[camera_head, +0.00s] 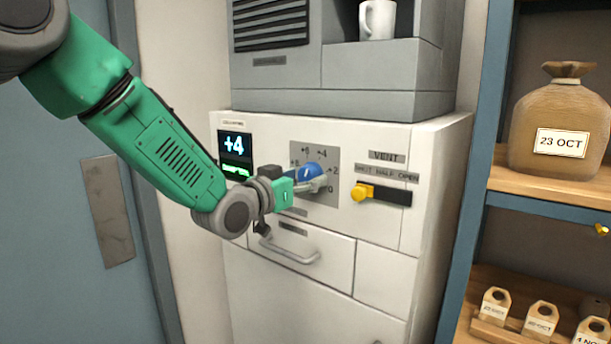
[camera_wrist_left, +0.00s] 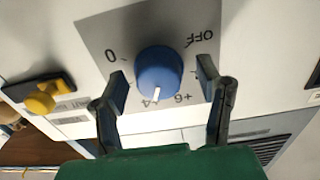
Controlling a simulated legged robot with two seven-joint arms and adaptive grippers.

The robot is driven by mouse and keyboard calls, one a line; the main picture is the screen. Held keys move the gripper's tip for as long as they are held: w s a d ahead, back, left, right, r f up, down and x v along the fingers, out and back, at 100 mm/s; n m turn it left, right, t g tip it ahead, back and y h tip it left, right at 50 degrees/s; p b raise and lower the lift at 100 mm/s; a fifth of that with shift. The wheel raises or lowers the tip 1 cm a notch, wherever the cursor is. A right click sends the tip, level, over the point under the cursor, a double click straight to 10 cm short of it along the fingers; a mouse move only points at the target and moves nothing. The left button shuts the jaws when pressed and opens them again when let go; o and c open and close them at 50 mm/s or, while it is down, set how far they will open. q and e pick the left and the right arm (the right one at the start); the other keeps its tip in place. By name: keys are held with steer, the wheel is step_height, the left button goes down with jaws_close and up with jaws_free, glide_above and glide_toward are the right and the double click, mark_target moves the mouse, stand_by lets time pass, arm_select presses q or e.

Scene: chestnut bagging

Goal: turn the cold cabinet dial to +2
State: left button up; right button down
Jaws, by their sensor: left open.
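The blue dial (camera_head: 309,171) sits on a grey scale plate (camera_head: 325,157) on the white cabinet front. In the left wrist view the dial (camera_wrist_left: 159,70) shows a white pointer mark at the +4 label; 0, +6 and OFF are also readable. The display (camera_head: 235,146) reads +4. My left gripper (camera_head: 306,180) is at the dial; in the left wrist view its two fingers (camera_wrist_left: 162,78) stand open on either side of the dial, with gaps visible. My right gripper is not in view.
A yellow vent slider (camera_head: 362,192) is right of the dial. A drawer handle (camera_head: 290,252) sticks out below. A grey machine with a white mug (camera_head: 377,19) stands on top. Shelves on the right hold a sack (camera_head: 562,115) and small tagged blocks (camera_head: 541,317).

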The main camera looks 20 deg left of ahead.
arm_select(q)
steer(key=shift+w+d+f, duration=0.1)
steer(key=shift+w, duration=0.2)
steer(key=shift+s+d, duration=0.1)
steer(key=c, duration=1.1)
steer(key=shift+c, duration=0.2)
steer(key=shift+m, duration=0.3)
steer(key=m+b, duration=0.4)
steer(key=m, duration=0.1)
steer(key=shift+m+b, duration=1.3)
steer(key=shift+m, duration=0.6)
